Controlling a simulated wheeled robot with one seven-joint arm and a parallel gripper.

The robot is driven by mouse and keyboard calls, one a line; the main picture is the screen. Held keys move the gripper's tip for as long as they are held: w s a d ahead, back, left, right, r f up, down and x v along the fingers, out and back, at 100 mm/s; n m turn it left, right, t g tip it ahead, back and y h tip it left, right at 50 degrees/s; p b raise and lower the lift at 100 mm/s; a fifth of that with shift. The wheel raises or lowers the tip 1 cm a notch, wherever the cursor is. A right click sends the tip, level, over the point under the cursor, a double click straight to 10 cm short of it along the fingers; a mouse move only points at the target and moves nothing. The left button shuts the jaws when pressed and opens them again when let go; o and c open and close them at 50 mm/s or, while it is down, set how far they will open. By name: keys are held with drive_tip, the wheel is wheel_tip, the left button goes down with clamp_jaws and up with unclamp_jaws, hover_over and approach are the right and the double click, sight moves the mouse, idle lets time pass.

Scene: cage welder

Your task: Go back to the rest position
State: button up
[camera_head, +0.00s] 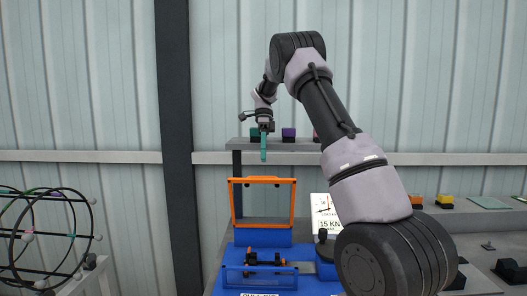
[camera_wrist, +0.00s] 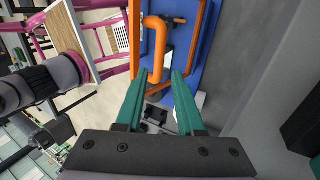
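My gripper (camera_head: 264,158) hangs fingers-down at the end of my raised arm in the head view. Its green fingers are above the top bar of an orange frame, with a visible gap. In the wrist view, my gripper (camera_wrist: 159,74) has its two green fingers apart with nothing held between them. An orange bar (camera_wrist: 155,50) appears beyond the fingertips.
A blue machine (camera_head: 262,238) with the orange frame (camera_head: 292,205) stands below my gripper. A gauge sign reading 15 KN (camera_head: 328,224) is beside it. A shelf (camera_head: 240,143) with small coloured blocks is behind. Black wire cages (camera_head: 42,235) stand left.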

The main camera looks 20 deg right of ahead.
drive_tip(key=shift+v, duration=0.75)
drive_tip(key=shift+r, duration=0.1)
drive_tip(key=s+r+n+t, duration=0.3)
drive_tip(key=s+r+n, duration=0.25)
drive_tip(key=s, duration=0.35)
drive_tip(key=s+r+n+t, duration=0.35)
drive_tip(key=s+r, duration=0.25)
drive_tip(key=s, duration=0.2)
drive_tip(key=s+f+n+t, duration=0.1)
drive_tip(key=s+n, duration=0.3)
drive_tip(key=s, duration=0.4)
drive_tip(key=s+a+f+n+t, duration=0.1)
drive_tip(key=s+n+t, duration=0.3)
drive_tip(key=s, duration=0.4)
drive_tip(key=shift+s+f+n+t, duration=0.3)
drive_tip(key=shift+s+f+t, duration=0.05)
drive_tip(key=shift+f, duration=0.4)
